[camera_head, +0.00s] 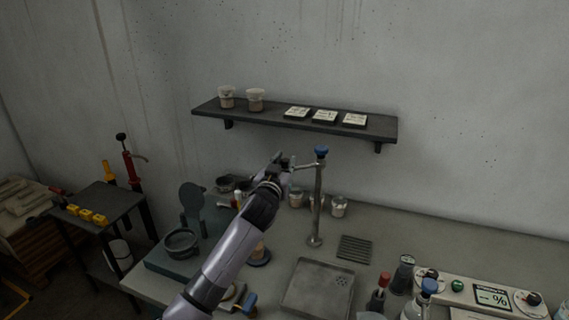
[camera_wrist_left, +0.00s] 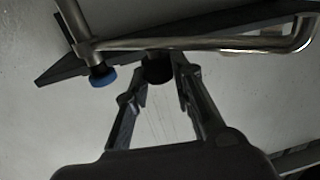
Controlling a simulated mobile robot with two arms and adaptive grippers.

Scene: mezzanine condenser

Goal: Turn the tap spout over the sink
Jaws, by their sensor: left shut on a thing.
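The tap is a metal post (camera_head: 317,205) with a blue knob (camera_head: 321,150) on top, standing upright at the back of the worktop. Its spout (camera_head: 303,166) points left from the top of the post, to my left gripper (camera_head: 284,164). In the left wrist view the spout (camera_wrist_left: 200,43) runs across the top and bends at its right end; the blue knob (camera_wrist_left: 103,77) is at left. My left gripper (camera_wrist_left: 158,75) is shut on the spout, with a dark piece between its fingertips. The sink (camera_head: 318,288) is a shallow grey square basin in front of the post. My right gripper is not in view.
A dark wall shelf (camera_head: 370,130) with cups and small cards is above and behind the tap. Jars (camera_head: 339,206) stand behind the post. A slotted grate (camera_head: 355,248) lies right of it. Bottles (camera_head: 402,275) and a control panel (camera_head: 455,289) are at right.

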